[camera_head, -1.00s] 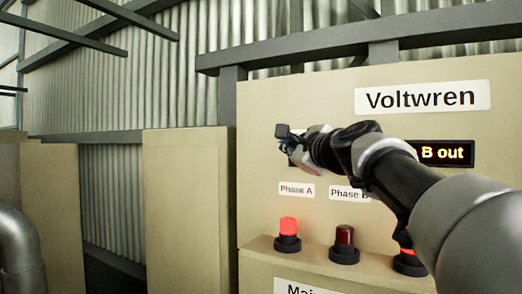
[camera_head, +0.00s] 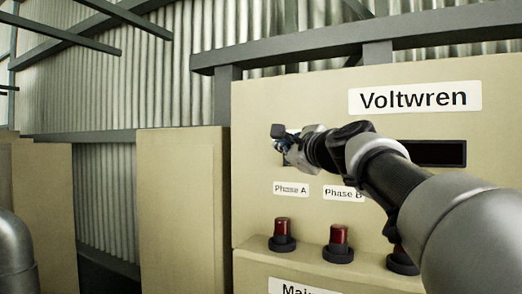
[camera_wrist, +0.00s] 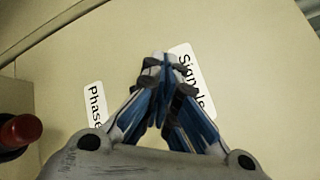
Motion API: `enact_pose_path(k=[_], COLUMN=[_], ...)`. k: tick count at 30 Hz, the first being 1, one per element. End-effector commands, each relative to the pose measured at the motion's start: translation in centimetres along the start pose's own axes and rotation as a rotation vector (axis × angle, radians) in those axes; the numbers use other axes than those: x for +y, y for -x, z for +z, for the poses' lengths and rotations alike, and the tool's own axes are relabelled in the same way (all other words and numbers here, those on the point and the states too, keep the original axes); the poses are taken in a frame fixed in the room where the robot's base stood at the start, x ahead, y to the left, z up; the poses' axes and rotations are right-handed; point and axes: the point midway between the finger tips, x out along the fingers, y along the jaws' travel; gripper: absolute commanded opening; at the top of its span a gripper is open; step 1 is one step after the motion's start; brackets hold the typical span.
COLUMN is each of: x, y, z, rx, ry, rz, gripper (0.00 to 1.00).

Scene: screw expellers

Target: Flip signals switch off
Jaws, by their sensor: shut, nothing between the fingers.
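The wrist view shows the label "Signals" (camera_wrist: 184,72) on the beige panel, partly covered by my gripper (camera_wrist: 163,62). My gripper's fingers are shut together and empty, with the tips over the label's left edge. The signals switch itself is hidden, and I cannot tell whether the fingers touch it. In the head view my gripper (camera_head: 280,146) is at the panel's upper left, above the "Phase A" label (camera_head: 290,189). The display (camera_head: 440,153) is dark. The Phase A lamp (camera_head: 282,230) and the lamp to its right (camera_head: 338,238) are unlit.
The Voltwren panel (camera_head: 300,105) fills the right side. Its ledge carries the lamps, which stick up below the arm. A lower beige cabinet (camera_head: 182,210) stands to the left. A dark beam (camera_head: 300,45) runs above the panel.

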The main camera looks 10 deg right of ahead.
Motion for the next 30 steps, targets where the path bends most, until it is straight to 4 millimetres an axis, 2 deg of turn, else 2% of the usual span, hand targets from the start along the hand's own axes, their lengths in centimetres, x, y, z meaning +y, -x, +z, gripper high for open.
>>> enact_pose_path(k=[25, 30], x=[0.8, 1.4], y=[1.2, 2.0], z=[0.9, 1.6], rx=[0.000, -0.002], ry=[0.000, 0.001], rz=[0.000, 0.000], gripper=[0.00, 0.00])
